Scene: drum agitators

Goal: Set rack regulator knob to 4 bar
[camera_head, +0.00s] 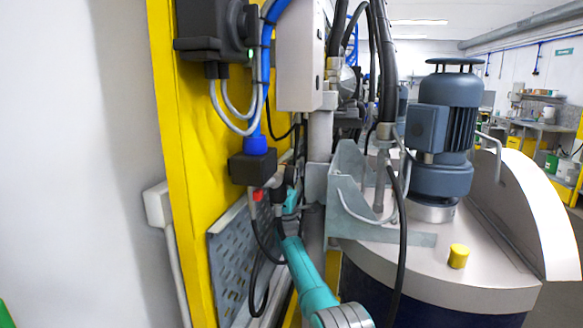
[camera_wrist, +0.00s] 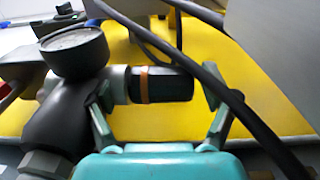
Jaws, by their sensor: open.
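In the wrist view the black regulator knob (camera_wrist: 175,84) has an orange band and points right from the dark regulator body (camera_wrist: 62,118). A round pressure gauge (camera_wrist: 75,50) sits on top of that body; its scale is too oblique to read. My gripper (camera_wrist: 158,93) is open, with one finger by the knob's left end and the other just beyond its right end. I cannot tell whether either finger touches. In the head view my teal gripper (camera_head: 290,200) is at the yellow rack post, and the knob is not clearly visible there.
In the head view a yellow post (camera_head: 188,130), a perforated grey plate (camera_head: 232,262) and a drum with a motor (camera_head: 445,130) crowd the arm. A black box (camera_head: 252,168) hangs above.

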